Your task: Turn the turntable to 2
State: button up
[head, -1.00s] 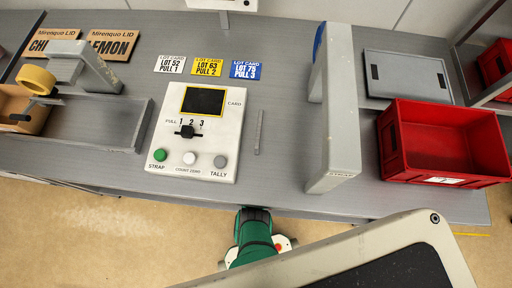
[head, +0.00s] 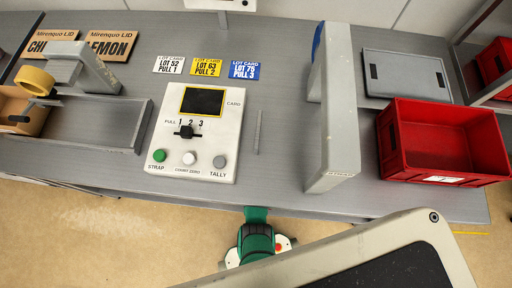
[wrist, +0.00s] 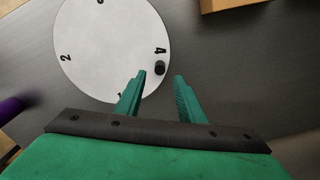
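The turntable is a white round disc (wrist: 105,45) on a dark grey surface in the wrist view. It bears black numbers near its rim: a 2 at the left and a 4 at the right, with others partly cut off or hidden. A short black peg (wrist: 159,68) stands near the rim beside the 4. My gripper (wrist: 160,76) has two green fingers spread apart, with the peg in line with the gap at their tips. No contact with the peg is visible. The turntable is not seen in the head view.
A purple object (wrist: 10,108) is at the left edge and a tan box (wrist: 230,4) at the top right of the wrist view. The head view shows a control panel (head: 211,105), a grey arch (head: 335,120) and a red crate (head: 445,115).

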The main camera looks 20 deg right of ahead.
jog(key=shift+r, duration=2.45)
jog(key=shift+c, duration=0.4)
